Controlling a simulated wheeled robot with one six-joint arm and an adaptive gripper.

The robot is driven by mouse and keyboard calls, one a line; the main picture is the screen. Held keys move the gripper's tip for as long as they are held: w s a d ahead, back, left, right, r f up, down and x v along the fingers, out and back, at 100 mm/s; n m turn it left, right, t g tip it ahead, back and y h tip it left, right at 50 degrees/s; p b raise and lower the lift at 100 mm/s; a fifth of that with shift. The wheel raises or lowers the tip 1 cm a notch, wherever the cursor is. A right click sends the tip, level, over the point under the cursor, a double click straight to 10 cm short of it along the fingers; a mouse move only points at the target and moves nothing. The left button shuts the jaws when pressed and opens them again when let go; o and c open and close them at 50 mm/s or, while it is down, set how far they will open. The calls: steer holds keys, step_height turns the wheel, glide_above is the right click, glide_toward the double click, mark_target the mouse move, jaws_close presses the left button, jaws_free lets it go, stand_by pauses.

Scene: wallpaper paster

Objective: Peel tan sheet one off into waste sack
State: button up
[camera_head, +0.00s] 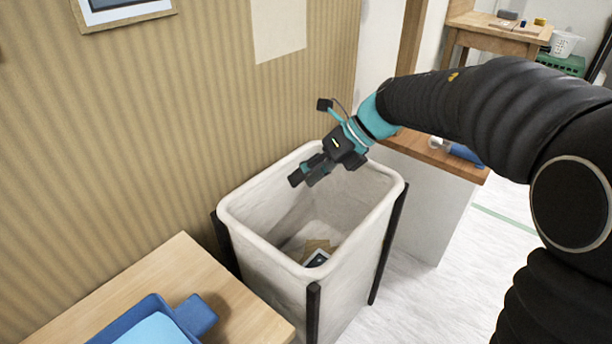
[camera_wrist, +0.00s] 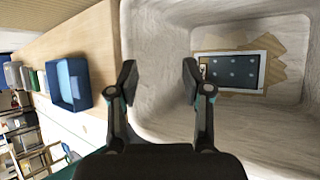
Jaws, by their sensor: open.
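The waste sack (camera_head: 262,238) is an off-white open bin held in a dark frame, beside the striped wall. Inside it, at the bottom, lie a tan piece (camera_head: 318,245) and a framed dark picture with pale dots (camera_head: 316,258). In the wrist view the framed picture (camera_wrist: 232,72) lies on top of torn-looking tan sheet material (camera_wrist: 270,50). My gripper (camera_head: 305,178) is above the sack's opening near the wall side. Its fingers (camera_wrist: 158,85) are apart with nothing between them. I cannot tell which tan piece is sheet one.
A pale tan patch (camera_head: 279,27) is on the striped wall, right of a framed picture (camera_head: 125,10). A wooden table (camera_head: 235,305) with a blue tray (camera_head: 150,310) stands at front left. A wooden-topped counter (camera_head: 425,150) stands behind the sack. White floor is clear at right.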

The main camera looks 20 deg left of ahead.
steer(key=v, duration=1.1)
steer(key=shift+d+r, duration=0.15)
steer(key=shift+r, duration=0.1)
steer(key=shift+w, duration=0.1)
